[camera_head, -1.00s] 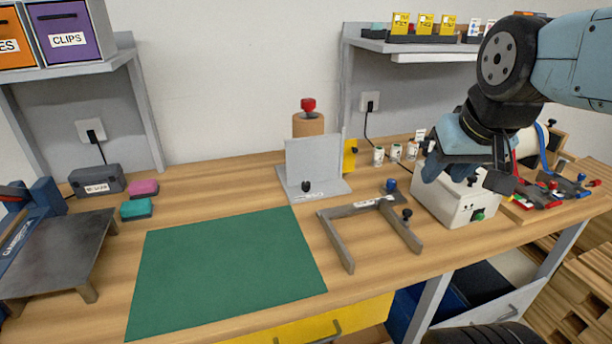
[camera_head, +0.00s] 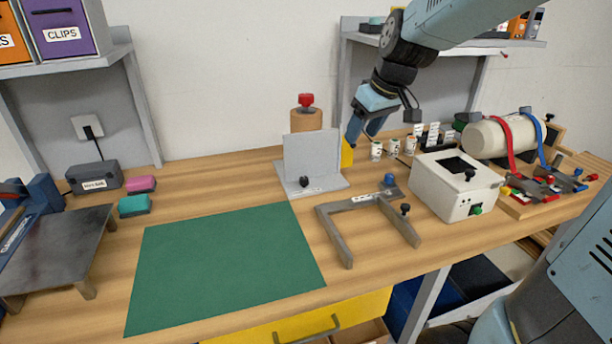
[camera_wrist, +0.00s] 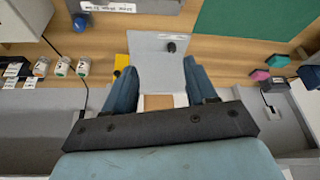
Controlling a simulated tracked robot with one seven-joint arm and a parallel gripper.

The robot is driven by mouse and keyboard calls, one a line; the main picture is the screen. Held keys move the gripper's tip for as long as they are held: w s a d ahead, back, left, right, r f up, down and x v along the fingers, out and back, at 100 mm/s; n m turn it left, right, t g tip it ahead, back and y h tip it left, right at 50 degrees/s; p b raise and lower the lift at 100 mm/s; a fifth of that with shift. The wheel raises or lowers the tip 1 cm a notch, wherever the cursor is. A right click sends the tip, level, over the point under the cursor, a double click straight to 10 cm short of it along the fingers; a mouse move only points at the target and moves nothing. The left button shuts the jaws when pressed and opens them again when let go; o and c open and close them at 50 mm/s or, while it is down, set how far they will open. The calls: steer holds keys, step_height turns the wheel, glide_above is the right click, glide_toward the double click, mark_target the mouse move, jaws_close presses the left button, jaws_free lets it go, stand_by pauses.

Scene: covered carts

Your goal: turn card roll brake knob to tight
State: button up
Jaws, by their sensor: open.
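A brown card roll (camera_head: 307,121) stands upright at the back of the bench, partly hidden by a grey upright plate. A red knob (camera_head: 306,101) sits on top of it. My gripper (camera_head: 362,137) is open and empty, fingers pointing down, to the right of the roll and apart from the knob. In the wrist view my gripper (camera_wrist: 160,75) shows two blue fingers spread over the grey plate (camera_wrist: 161,72). A small brown patch, perhaps part of the roll, shows between them near the palm. I cannot make out the red knob there.
The grey plate (camera_head: 312,158) has a black knob at its foot. A yellow piece (camera_head: 347,155) stands behind it, close to my fingers. Small jars (camera_head: 394,147) and a white box (camera_head: 455,187) are to the right. A shelf hangs above. The green mat (camera_head: 225,265) is clear.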

mark_target(304, 178)
steer(key=w+a+f+n+g+y, duration=0.1)
steer(key=w+a+f+n, duration=0.1)
steer(key=w+a+f, duration=0.3)
steer(key=w+a+f+n, duration=0.2)
steer(key=w+a+f, duration=0.15)
steer(key=w, duration=0.35)
steer(key=x, duration=1.4)
steer(key=shift+d+f, duration=0.15)
steer(key=shift+d, duration=0.15)
steer(key=shift+c, duration=0.2)
jaws_close()
